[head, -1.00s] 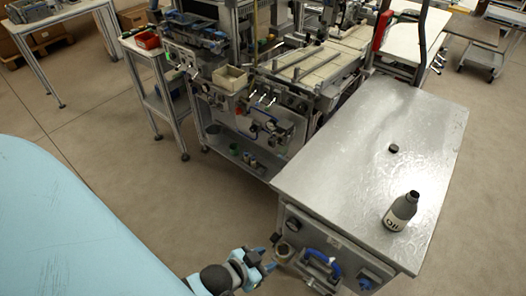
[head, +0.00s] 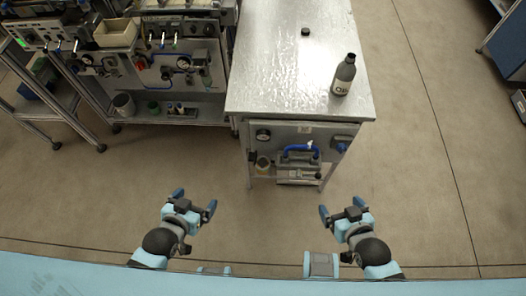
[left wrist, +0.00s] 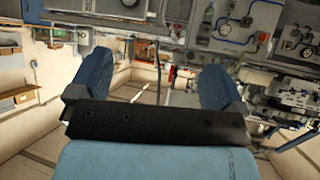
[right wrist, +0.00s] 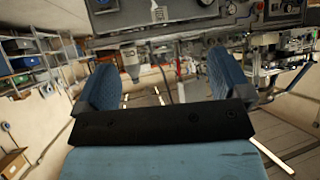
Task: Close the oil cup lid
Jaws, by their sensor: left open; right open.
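A small cup-like fitting (head: 262,163) sits low on the left of the metal cabinet's front panel (head: 285,137); it may be the oil cup, but its lid is too small to make out. A dark bottle labelled OIL (head: 343,78) stands upright on the cabinet top, with its mouth dark. A small black cap (head: 305,31) lies behind it. My left gripper (head: 194,201) is open and empty, in front of and left of the cabinet. My right gripper (head: 341,207) is open and empty, in front of its right side. Both are apart from the cabinet.
The panel has a blue handle (head: 300,150) and a round gauge (head: 263,134). A machine bench (head: 165,60) with gauges and a beige bin (head: 116,33) stands left of the cabinet. The floor (head: 420,150) right of the cabinet is clear.

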